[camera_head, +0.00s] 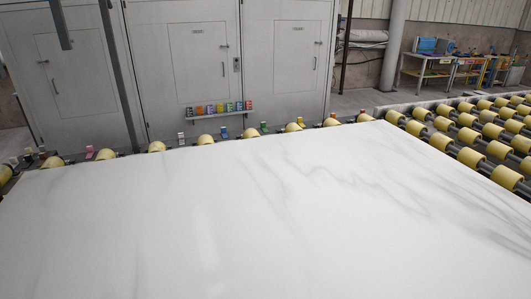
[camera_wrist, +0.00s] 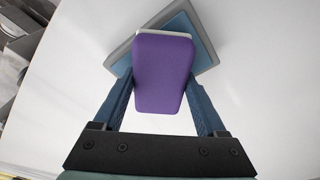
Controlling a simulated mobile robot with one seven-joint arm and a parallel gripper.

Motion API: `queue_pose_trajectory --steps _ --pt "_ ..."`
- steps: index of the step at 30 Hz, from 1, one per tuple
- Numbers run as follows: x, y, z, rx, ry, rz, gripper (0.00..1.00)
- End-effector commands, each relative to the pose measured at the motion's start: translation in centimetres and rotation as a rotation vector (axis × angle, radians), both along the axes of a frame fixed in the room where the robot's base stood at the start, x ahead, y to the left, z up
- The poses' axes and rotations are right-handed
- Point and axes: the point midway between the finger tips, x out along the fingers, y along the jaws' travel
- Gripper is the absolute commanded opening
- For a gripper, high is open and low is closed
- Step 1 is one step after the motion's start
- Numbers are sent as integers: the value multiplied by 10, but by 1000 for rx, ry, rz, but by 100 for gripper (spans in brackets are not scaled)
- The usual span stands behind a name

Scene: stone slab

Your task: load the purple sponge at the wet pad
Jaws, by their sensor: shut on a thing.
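In the wrist view, my gripper (camera_wrist: 160,108) is shut on the purple sponge (camera_wrist: 162,70), which sits between its two blue fingers. The sponge has a pale layer along its far edge. Behind the sponge is a blue pad with a grey border (camera_wrist: 200,38), taken to be the wet pad, set at an angle and partly hidden by the sponge. I cannot tell whether the sponge touches the pad. My gripper, the sponge and the pad cannot be made out in the head view.
A large white veined slab (camera_head: 240,220) fills the front of the head view. Yellow rollers (camera_head: 470,157) run along its right side and far edge. A shelf of small coloured items (camera_head: 220,109) hangs on the grey cabinets (camera_head: 190,60). A workbench (camera_head: 430,68) stands at the back right.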

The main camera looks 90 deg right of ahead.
Motion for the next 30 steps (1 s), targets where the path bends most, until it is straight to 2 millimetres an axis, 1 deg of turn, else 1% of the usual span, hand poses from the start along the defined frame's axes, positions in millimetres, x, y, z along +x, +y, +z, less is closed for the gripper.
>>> queue_pose_trajectory --steps 17,30 --pt "0 0 -7 0 0 0 30" --pt "0 0 -7 0 0 0 30"
